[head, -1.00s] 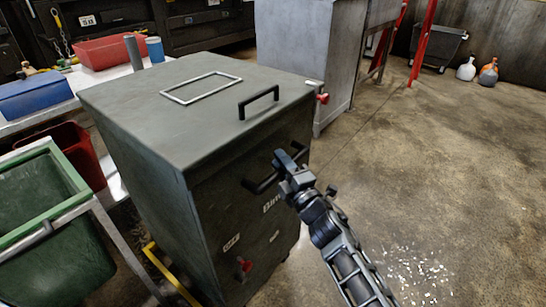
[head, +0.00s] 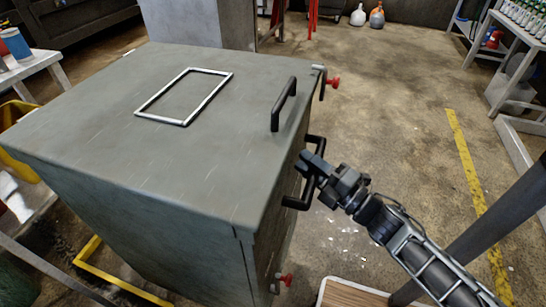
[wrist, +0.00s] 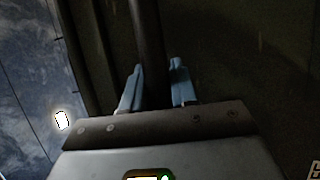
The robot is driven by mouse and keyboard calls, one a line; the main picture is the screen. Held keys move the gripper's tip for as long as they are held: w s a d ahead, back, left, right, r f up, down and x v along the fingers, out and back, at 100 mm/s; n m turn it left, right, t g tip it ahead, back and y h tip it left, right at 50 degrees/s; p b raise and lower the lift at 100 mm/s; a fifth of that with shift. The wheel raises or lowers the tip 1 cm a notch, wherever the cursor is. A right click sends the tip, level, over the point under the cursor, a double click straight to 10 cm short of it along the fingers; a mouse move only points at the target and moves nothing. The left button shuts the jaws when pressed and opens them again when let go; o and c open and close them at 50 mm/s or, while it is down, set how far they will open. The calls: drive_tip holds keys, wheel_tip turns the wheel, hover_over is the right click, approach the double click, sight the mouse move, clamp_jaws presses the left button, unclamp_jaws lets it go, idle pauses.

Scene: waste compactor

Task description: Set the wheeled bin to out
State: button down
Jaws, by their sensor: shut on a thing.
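The wheeled bin is a tall grey metal box (head: 100,120) with a flat lid, filling the left and middle of the head view. A pale rectangular frame and an upright black lid handle (head: 284,104) are on its top. My gripper (head: 312,170) is at the bin's front face, shut on the black front handle (head: 290,203). In the wrist view, the dark handle bar (wrist: 149,50) runs between the two pale blue fingers of my gripper (wrist: 157,75). The bin's wheels are hidden.
Two red knobs (head: 333,82) (head: 286,280) show on the bin's front side. A yellow floor frame (head: 120,275) lies at its lower left. Concrete floor (head: 400,120) is open to the right, with a wooden-topped board (head: 350,294) near my arm. Shelves with bottles (head: 520,22) stand far right.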

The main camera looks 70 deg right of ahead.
drive_tip(key=s, duration=0.9)
drive_tip(key=shift+s+b, duration=0.25)
drive_tip(key=shift+b, duration=0.1)
drive_tip(key=shift+d, duration=0.1)
drive_tip(key=c, duration=1.2)
unclamp_jaws()
drive_tip(key=shift+c, duration=0.2)
drive_tip(key=b+v, duration=0.1)
drive_tip(key=v, duration=0.6)
drive_tip(key=shift+s+f, duration=0.15)
drive_tip(key=shift+s, duration=0.2)
